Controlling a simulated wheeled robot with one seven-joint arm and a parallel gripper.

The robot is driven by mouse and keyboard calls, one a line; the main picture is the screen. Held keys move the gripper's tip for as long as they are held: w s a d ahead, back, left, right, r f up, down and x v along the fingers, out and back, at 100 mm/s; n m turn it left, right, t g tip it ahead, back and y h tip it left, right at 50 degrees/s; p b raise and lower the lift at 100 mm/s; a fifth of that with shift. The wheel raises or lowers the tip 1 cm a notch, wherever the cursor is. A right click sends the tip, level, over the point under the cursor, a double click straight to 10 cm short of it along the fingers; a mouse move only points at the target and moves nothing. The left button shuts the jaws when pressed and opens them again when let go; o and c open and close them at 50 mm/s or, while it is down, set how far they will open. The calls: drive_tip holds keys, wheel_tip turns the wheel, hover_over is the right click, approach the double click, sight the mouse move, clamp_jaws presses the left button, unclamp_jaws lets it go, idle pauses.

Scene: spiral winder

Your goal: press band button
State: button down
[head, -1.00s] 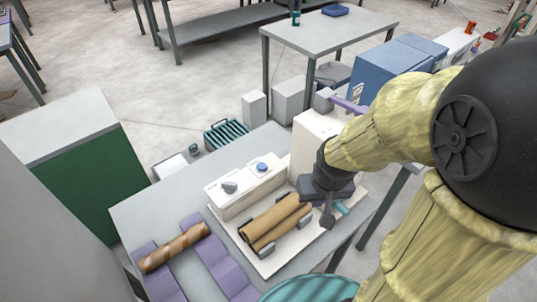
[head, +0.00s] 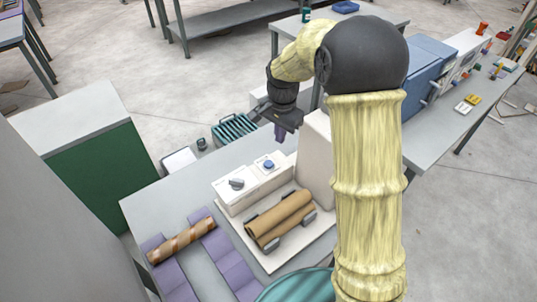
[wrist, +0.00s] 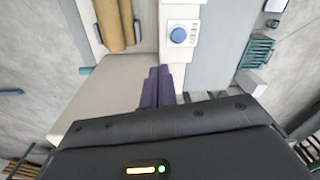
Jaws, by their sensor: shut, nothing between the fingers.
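The winder (head: 327,223) stands on the grey table with a raised white control box (head: 249,190) along its back. A blue round button (head: 269,165) sits on a small white panel at the right end of that box. It also shows near the top of the wrist view, as a blue disc (wrist: 179,35). My gripper (head: 280,136) is above and behind the button in the head view, apart from it. Its purple fingers (wrist: 158,86) are shut together and empty, below the button in the wrist view. Nothing hides the button.
A grey knob (head: 237,183) is left of the button. Brown rolls (head: 280,218) lie in front of the box. A tall white housing (head: 316,160) rises to the right, close to my gripper. A striped brown tube (head: 181,241) lies on purple supports (head: 222,252) at the left.

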sight(268, 163)
drive_tip(key=w+a+m, duration=0.1)
drive_tip(key=w, duration=0.1)
drive_tip(key=w+a+m, duration=0.1)
drive_tip(key=w+a, duration=0.1)
drive_tip(key=shift+f+m+g, duration=0.1)
drive_tip(key=shift+m+g, duration=0.2)
drive_tip(key=shift+f, duration=0.1)
wheel_tip(268, 163, down, 14)
drive_tip(key=p, duration=0.4)
